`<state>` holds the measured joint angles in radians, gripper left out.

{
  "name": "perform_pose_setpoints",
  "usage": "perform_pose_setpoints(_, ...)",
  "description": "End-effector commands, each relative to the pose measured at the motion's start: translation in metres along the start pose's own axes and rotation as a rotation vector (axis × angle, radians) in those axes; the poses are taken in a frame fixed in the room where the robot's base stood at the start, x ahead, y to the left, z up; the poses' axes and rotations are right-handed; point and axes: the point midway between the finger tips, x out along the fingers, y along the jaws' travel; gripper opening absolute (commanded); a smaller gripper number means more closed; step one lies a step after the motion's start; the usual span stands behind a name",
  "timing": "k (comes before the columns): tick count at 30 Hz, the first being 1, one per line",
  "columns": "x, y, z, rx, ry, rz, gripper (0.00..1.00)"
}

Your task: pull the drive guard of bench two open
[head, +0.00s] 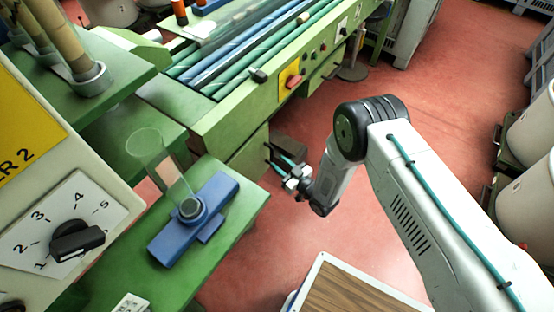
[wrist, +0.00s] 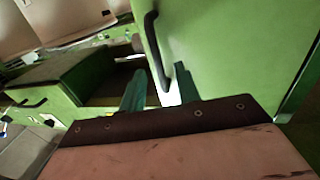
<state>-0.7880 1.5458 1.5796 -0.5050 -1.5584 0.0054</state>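The drive guard appears to be the green panel (head: 247,156) at the end of the green bench; it fills the upper right of the wrist view (wrist: 235,50). Its black bar handle (wrist: 152,40) stands out from the panel. My gripper (head: 276,163) is in front of this panel, its teal fingers pointing at it. In the wrist view the fingers (wrist: 160,82) are apart, with the lower end of the handle appearing between them. I cannot tell whether they touch it. The finger bases are hidden behind a riveted dark strip (wrist: 150,124).
A pinkish surface (wrist: 190,155) fills the bottom of the wrist view. A green table with a blue stand (head: 195,222) and a clear tube is left of my gripper. A wood-topped surface (head: 350,295) is below. Red floor (head: 440,90) is free beyond my arm.

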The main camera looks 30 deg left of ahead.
Motion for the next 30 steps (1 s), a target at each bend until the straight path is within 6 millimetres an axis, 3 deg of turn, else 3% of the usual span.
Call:
perform_pose_setpoints(6, 0.026, 0.001, 0.0, -0.001, 0.0, 0.002, 0.32)
perform_pose_setpoints(16, 0.031, 0.002, 0.0, 0.0, -0.002, 0.003, 0.32)
perform_pose_setpoints(17, 0.031, 0.002, 0.0, 0.0, -0.002, 0.004, 0.3)
perform_pose_setpoints(20, 0.03, 0.002, 0.0, 0.0, -0.002, 0.004, 0.02)
perform_pose_setpoints(24, 0.023, 0.005, 0.0, 0.001, -0.003, 0.006, 0.0)
perform_pose_setpoints(30, 0.032, -0.006, 0.0, 0.0, -0.002, 0.006, 0.0)
